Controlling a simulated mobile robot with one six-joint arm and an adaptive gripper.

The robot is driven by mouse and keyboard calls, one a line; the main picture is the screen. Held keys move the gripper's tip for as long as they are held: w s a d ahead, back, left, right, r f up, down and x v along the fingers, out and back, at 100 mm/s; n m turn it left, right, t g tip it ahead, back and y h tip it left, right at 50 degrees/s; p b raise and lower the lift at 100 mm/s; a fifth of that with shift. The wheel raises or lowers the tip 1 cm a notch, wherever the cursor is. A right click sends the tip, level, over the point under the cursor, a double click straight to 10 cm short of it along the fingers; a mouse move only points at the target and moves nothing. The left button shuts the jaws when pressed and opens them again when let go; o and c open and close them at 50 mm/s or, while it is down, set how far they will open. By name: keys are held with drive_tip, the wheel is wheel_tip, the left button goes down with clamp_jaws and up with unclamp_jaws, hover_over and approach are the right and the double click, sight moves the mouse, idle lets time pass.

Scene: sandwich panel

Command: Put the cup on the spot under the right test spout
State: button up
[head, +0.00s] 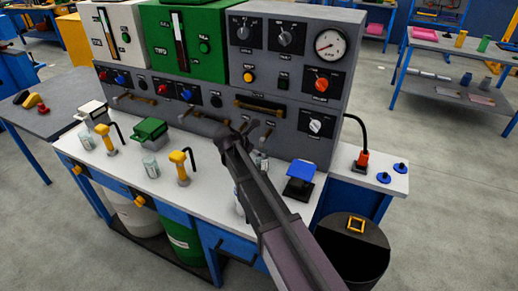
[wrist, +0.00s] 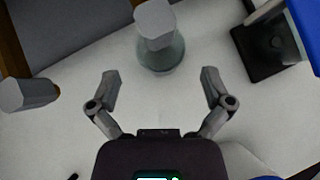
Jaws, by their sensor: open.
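In the wrist view a clear, greenish glass cup (wrist: 160,57) stands upright on the white bench top. The grey end of the right test spout (wrist: 154,20) hangs over it and hides part of its top. The left test spout (wrist: 28,93) shows at the left edge. My gripper (wrist: 160,85) is open and empty. Its fingers are apart, and the cup is just ahead of the gap between them, touching neither finger. Any mark on the bench under the cup is hidden.
A blue-topped stand on a black base (head: 300,178) is close on the right. The grey control panel (head: 300,105) rises behind the spouts. Yellow taps (head: 181,168) and other glasses (head: 151,167) stand farther left. A dark bin (head: 352,258) is at the bench's right front.

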drive_tip(key=p+v, duration=0.4)
drive_tip(key=v, duration=0.3)
drive_tip(key=shift+s+a, duration=0.15)
drive_tip(key=shift+a, duration=0.05)
idle(0.7)
